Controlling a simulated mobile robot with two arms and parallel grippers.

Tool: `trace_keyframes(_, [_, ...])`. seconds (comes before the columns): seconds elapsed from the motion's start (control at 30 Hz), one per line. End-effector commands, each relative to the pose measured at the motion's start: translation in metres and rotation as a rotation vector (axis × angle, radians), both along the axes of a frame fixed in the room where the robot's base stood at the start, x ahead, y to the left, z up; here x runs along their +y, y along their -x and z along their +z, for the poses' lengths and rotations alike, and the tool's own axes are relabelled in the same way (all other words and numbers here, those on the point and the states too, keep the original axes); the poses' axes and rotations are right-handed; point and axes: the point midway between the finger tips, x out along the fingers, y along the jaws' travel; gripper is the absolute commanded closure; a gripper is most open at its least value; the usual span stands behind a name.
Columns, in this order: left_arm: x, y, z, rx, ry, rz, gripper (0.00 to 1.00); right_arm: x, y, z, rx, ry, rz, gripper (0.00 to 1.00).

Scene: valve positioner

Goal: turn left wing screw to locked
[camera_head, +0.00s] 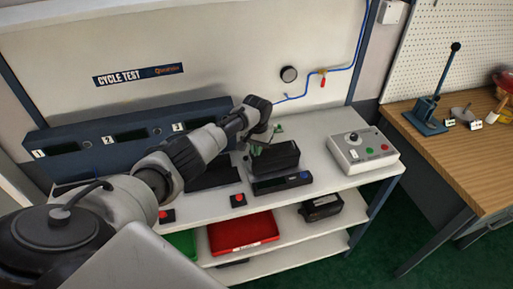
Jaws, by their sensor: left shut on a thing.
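A dark box-shaped positioner (277,157) stands on the bench top, on a low black base (282,183) with a small display. My left arm reaches in from the left. My left gripper (257,147) points down at the upper left end of the positioner. It is shut on a small part there, at the left wing screw's place. The wing screw itself is hidden by the fingers, so its angle cannot be told. Small green parts show beside the gripper. My right gripper is not in view.
A control box (362,150) with a knob and coloured buttons stands to the right. A row of numbered bays (130,135) runs along the back left. A red tray (243,233) lies on the shelf below. A wooden table (470,160) with a lever press (427,112) is at right.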

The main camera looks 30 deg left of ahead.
Motion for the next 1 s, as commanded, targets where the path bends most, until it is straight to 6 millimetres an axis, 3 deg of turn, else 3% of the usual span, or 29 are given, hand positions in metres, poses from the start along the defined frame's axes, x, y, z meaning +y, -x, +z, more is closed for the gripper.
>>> trace_keyframes(0.6, [-0.0025,0.0,0.0001,-0.001,0.002,-0.58,1.0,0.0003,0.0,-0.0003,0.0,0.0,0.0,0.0])
trace_keyframes(1.0, [-0.0032,0.0001,0.0004,-0.002,0.001,-0.852,1.0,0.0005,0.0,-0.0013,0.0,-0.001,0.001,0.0])
